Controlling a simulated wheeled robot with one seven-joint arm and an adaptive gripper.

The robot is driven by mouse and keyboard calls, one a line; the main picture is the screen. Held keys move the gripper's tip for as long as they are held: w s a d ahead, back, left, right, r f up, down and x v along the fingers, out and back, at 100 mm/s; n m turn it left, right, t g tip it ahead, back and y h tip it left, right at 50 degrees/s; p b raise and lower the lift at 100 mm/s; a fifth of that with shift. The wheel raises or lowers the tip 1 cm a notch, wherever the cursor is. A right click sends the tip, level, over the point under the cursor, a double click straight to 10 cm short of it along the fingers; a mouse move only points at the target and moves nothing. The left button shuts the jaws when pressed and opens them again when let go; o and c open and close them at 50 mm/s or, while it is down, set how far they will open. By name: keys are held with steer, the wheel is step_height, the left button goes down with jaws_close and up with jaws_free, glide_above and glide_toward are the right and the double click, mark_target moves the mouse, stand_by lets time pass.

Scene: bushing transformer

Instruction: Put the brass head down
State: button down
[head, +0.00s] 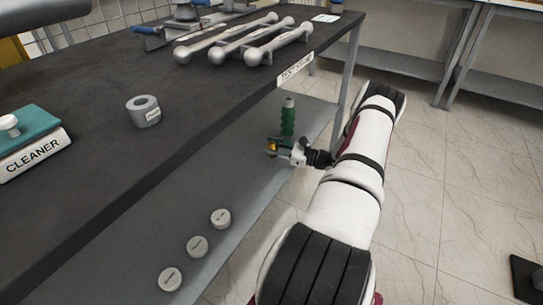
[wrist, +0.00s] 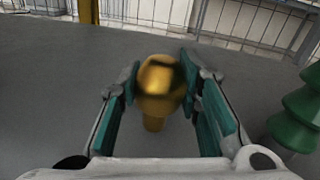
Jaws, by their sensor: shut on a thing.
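The brass head (wrist: 160,80) is a rounded golden piece with a narrower stem below, seen between the fingers in the wrist view. My gripper (wrist: 158,88) is shut on it. In the head view the gripper (head: 271,150) reaches over the lower grey shelf (head: 150,235), with a small bit of the brass head (head: 273,147) showing at its tips. Whether the stem touches the shelf cannot be told. A green ribbed bushing (head: 288,120) stands upright beside the gripper; it also shows at the right of the wrist view (wrist: 300,112).
Several round grey discs, one of them nearest the front (head: 171,279), lie on the lower shelf. The dark upper tabletop (head: 100,90) overhangs it and carries a grey ring (head: 143,111), a cleaner box (head: 35,155) and metal rods (head: 240,40). Shelf surface around the gripper looks clear, except for the bushing.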

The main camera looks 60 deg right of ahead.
mark_target(271, 157)
steer(key=shift+w+f+b, duration=0.15)
steer(key=shift+f+b, duration=0.35)
steer(key=shift+f, duration=0.4)
steer(key=shift+w+f+b, duration=0.15)
steer(key=shift+f+b, duration=0.3)
steer(key=shift+f, duration=0.45)
steer(key=shift+f, duration=0.2)
steer(key=c, duration=1.2)
jaws_free()
steer(key=shift+o, duration=0.2)
steer(key=shift+r, duration=0.1)
steer(key=shift+r, duration=0.15)
steer(key=p+v, duration=0.2)
steer(key=v, duration=1)
steer(key=shift+p, duration=0.3)
